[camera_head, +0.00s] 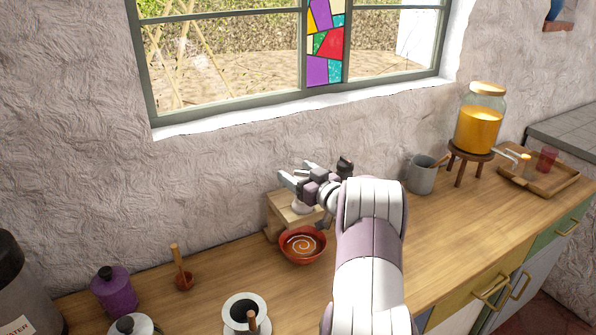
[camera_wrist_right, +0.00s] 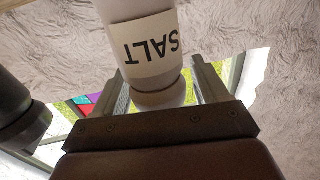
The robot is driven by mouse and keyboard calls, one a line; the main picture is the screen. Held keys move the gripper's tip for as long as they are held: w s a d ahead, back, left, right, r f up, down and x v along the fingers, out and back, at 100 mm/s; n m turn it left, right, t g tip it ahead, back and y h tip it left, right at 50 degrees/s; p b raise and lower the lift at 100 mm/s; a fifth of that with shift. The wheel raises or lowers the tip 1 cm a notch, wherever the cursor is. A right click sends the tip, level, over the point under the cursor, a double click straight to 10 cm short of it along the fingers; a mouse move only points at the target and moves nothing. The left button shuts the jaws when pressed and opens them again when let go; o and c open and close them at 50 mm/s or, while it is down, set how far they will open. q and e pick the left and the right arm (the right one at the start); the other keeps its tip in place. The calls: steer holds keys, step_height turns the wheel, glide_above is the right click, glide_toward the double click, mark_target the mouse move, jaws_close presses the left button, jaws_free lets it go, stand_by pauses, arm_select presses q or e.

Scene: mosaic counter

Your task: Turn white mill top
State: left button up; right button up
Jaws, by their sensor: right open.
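The white mill, labelled SALT, shows upside down in the right wrist view (camera_wrist_right: 150,45). Its narrow rounded end lies between the fingers of my right gripper (camera_wrist_right: 163,88). In the head view only a low part of the white mill (camera_head: 303,207) shows, on a small wooden stand (camera_head: 283,205); the right gripper (camera_head: 291,181) and wrist hide the rest. The right gripper is open, with a finger on each side of the mill and narrow gaps beside it. My left gripper is out of view.
A dark mill (camera_head: 346,164) stands close behind my right wrist. A red bowl (camera_head: 303,245) sits in front of the stand. A grey mug (camera_head: 421,175) and a drink jar (camera_head: 479,120) stand to the right. Pots and a purple canister (camera_head: 115,293) stand at left.

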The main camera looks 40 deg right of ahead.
steer(key=shift+c, duration=0.3)
steer(key=c, duration=0.9)
steer(key=shift+f, duration=0.1)
